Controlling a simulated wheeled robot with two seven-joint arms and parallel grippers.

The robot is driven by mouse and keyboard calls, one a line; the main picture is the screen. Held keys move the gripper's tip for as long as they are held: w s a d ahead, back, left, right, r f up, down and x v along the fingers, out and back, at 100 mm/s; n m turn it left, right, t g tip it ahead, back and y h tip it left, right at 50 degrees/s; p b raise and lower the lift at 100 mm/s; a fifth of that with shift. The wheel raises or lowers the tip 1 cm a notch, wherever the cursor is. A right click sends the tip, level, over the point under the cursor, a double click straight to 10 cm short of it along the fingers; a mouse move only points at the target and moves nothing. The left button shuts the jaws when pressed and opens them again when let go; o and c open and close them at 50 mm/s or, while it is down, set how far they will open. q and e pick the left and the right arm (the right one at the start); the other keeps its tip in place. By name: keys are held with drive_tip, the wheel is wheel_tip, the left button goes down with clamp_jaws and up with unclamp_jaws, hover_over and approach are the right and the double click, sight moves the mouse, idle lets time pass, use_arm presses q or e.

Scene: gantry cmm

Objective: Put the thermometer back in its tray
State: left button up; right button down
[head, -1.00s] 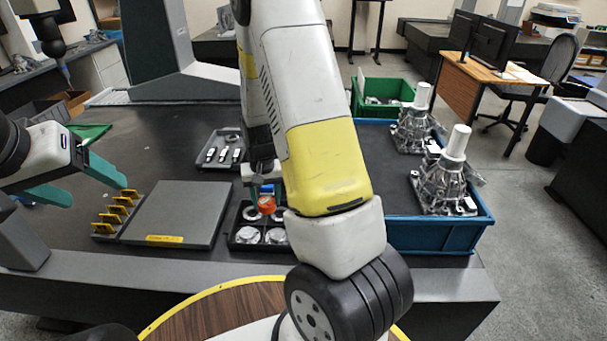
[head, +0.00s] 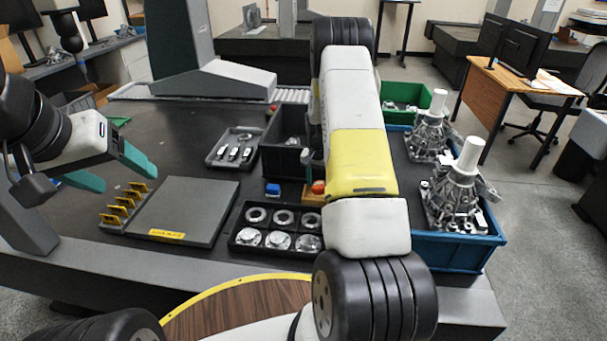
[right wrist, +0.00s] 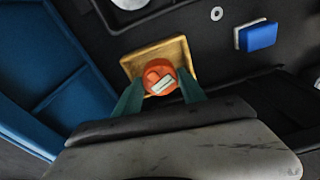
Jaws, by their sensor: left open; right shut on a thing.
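The thermometer (right wrist: 161,77) appears to be the orange round piece with a small pale display in the right wrist view. My right gripper (right wrist: 160,92) is shut on it, a teal finger on each side. A square tan tray (right wrist: 182,49) shows beneath and around it; I cannot tell whether the thermometer touches it. In the head view the orange top (head: 318,187) shows just left of my right arm, with a bit of the tan tray (head: 312,197) below; my right gripper is mostly hidden there. My left gripper (head: 112,172) is open and empty at the left.
A black tray of round metal parts (head: 231,236) lies in front. A blue block (head: 273,189), a black bin (head: 270,158) and a grey parts tray (head: 212,160) stand nearby. A blue crate (head: 460,252) with castings is at the right. A flat grey plate (head: 185,210) lies left.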

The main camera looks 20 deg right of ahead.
sight(319, 184)
drive_tip(key=shift+w+d, duration=0.2)
drive_tip(key=shift+w, duration=0.05)
drive_tip(key=shift+f, duration=1.75)
drive_tip(key=shift+f, duration=0.15)
drive_tip(key=c, duration=0.9)
unclamp_jaws()
drive_tip(key=shift+c, duration=0.2)
